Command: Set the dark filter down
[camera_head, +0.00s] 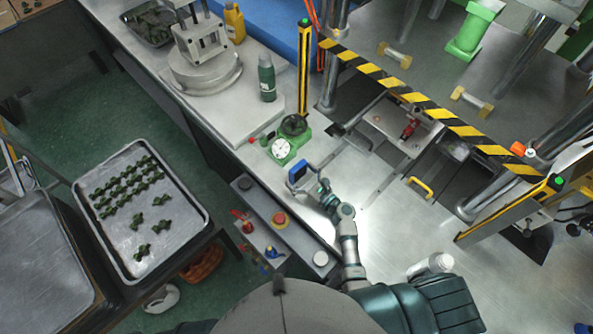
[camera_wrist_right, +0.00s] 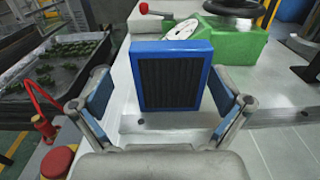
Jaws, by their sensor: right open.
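The dark filter (camera_wrist_right: 172,78), a blue frame around black ridged material, stands upright on the pale metal surface in the right wrist view. In the head view its blue frame (camera_head: 298,172) shows in front of the green device. My right gripper (camera_wrist_right: 160,98) is open, one blue-padded finger on each side of the filter, with gaps visible between pads and frame. In the head view my right gripper (camera_head: 313,187) is just below and right of the filter. The filter's bottom edge appears to rest on the surface. My left gripper is not in view.
A green device (camera_head: 286,148) with a white dial stands just behind the filter. A control panel (camera_head: 265,218) with red knobs and buttons runs along the bench edge. A striped barrier (camera_head: 430,107) lies to the right. A tray (camera_head: 117,245) of dark green parts is at left.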

